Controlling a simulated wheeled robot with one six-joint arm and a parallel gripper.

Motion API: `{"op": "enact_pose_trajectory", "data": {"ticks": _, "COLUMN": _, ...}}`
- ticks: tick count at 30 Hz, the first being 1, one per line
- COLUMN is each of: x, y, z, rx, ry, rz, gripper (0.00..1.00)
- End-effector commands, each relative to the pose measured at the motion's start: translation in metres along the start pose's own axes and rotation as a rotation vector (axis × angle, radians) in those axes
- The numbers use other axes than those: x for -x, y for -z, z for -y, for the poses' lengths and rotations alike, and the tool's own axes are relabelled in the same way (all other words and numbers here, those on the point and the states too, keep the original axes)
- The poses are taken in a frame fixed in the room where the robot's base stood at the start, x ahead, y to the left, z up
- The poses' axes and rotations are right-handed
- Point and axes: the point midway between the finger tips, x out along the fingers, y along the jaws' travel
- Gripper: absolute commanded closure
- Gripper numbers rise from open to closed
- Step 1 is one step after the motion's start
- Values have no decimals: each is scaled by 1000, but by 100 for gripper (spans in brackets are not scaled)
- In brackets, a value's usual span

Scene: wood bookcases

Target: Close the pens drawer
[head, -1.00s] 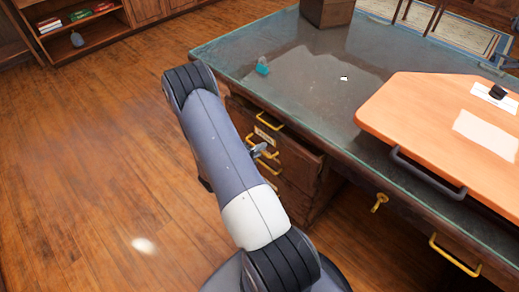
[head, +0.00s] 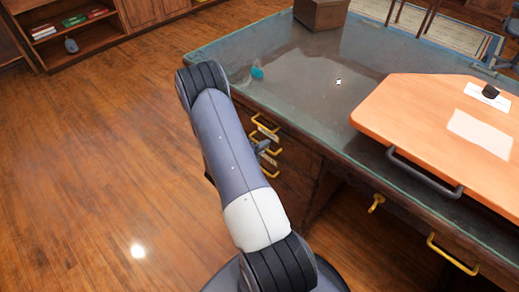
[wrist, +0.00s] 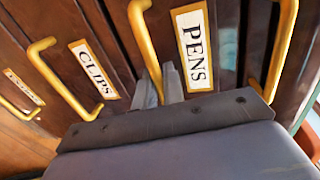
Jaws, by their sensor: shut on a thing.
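The pens drawer shows in the wrist view with its white PENS label (wrist: 194,47) and a yellow handle (wrist: 143,38) beside the label. My gripper (wrist: 160,85) is shut on this handle, with the bar between its two fingers. In the head view my gripper (head: 262,147) is at the handles on the left end of the desk, partly hidden by my arm. The pens drawer's front looks about level with its neighbours. Any small remaining gap is too small to tell.
A drawer labelled CLIPS (wrist: 93,69) is on one side of the pens drawer, and another yellow handle (wrist: 283,50) is on the other. The glass-topped desk (head: 300,95) carries an orange board (head: 420,115). A key (head: 376,203) sticks out of the desk front. The wood floor (head: 90,180) at left is clear.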

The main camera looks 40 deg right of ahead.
Motion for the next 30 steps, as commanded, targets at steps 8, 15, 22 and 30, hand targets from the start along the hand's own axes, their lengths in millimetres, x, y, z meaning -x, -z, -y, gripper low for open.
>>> {"op": "enact_pose_trajectory", "data": {"ticks": 8, "x": -2, "y": -1, "z": 2, "rx": -5, "ry": 4, "rz": -1, "gripper": 85}}
{"op": "enact_pose_trajectory", "data": {"ticks": 15, "x": -2, "y": -1, "z": 2, "rx": -4, "ry": 5, "rz": -1, "gripper": 72}}
{"op": "enact_pose_trajectory", "data": {"ticks": 22, "x": -2, "y": -1, "z": 3, "rx": -5, "ry": 6, "rz": -1, "gripper": 72}}
{"op": "enact_pose_trajectory", "data": {"ticks": 30, "x": -1, "y": -1, "z": 3, "rx": -5, "ry": 6, "rz": -1, "gripper": 72}}
